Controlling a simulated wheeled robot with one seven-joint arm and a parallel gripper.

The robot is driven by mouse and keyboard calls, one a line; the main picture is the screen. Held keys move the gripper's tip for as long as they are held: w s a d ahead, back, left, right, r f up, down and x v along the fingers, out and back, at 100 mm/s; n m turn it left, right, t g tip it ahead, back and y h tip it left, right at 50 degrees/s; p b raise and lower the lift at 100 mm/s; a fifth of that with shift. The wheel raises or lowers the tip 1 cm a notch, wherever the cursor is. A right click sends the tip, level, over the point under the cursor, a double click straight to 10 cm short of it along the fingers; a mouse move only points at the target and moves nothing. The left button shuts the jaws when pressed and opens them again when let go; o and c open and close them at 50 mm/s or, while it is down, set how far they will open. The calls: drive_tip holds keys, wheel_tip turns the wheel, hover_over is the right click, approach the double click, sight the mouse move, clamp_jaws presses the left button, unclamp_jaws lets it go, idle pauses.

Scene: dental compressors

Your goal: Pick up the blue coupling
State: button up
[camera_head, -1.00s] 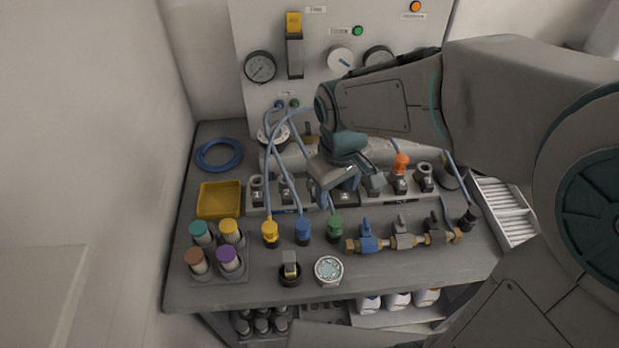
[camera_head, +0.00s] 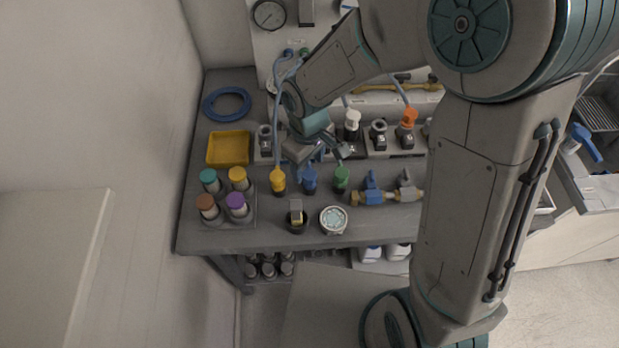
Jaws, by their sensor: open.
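The blue coupling (camera_head: 309,182) stands on the grey bench between the yellow coupling (camera_head: 277,181) and the green coupling (camera_head: 341,179). A blue hose runs up from near its top, partly hidden by my gripper. My gripper (camera_head: 321,158) is open and appears empty. It is just behind and above the blue coupling in the picture. Its fingers are spread left and right; I cannot tell the exact height gap.
A yellow tray (camera_head: 229,148) and a coiled blue hose (camera_head: 227,104) lie at the left. A rack of capped cylinders (camera_head: 223,219) stands at the front left. A round gauge (camera_head: 333,219) sits in front. A brass valve manifold (camera_head: 388,195) is to the right, partly hidden by my arm.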

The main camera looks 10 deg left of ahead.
sight(310, 174)
wheel_tip(310, 174, down, 5)
drive_tip(key=shift+s+d, duration=0.1)
drive_tip(key=shift+d, duration=0.05)
drive_tip(key=c, duration=1.1)
